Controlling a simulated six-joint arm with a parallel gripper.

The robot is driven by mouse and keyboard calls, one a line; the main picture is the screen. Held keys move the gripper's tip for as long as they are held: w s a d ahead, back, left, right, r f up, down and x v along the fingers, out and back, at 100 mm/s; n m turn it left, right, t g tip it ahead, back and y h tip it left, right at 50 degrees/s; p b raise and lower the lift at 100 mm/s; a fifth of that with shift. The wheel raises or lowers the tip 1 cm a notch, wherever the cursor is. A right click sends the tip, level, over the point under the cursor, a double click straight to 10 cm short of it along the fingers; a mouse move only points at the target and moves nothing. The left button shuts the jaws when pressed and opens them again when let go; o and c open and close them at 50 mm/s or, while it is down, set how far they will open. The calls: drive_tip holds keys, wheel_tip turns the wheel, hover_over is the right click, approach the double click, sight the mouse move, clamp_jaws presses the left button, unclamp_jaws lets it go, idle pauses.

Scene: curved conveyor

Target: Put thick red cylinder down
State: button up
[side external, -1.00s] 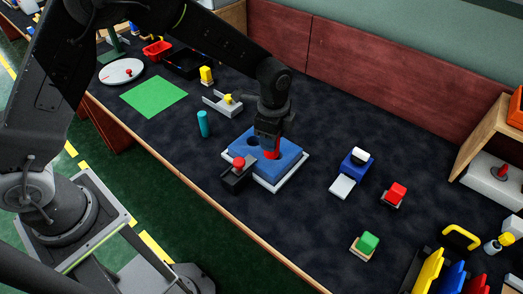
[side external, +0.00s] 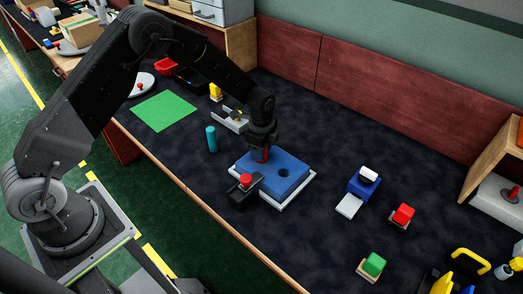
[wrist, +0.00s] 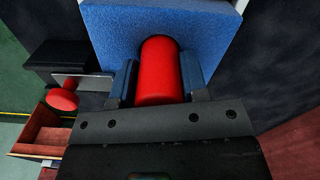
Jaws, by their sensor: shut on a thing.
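The thick red cylinder (side external: 264,155) is held between the fingers of my gripper (side external: 262,151). It fills the space between both fingers in the wrist view (wrist: 160,72). My gripper is shut on it over the left back part of a blue block (side external: 297,168), which also shows in the wrist view (wrist: 112,32). A round dark hole (side external: 283,171) is open in the block's top, to the right of my gripper. A dark edge shows at the cylinder's far end. I cannot tell how far the cylinder sits in the block.
A dark fixture with a red knob (side external: 245,180) stands against the block's front left. A teal cylinder (side external: 211,139) stands upright to the left. A grey bracket (side external: 234,121) lies behind. A blue and white device (side external: 362,185) is at right. The mat between block and device is clear.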

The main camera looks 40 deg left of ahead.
drive_tip(key=shift+f, duration=0.25)
drive_tip(key=shift+f, duration=0.2)
drive_tip(key=o, duration=1)
drive_tip(key=shift+c, duration=0.2)
wheel_tip(320, 180, up, 12)
drive_tip(key=shift+r, duration=0.25)
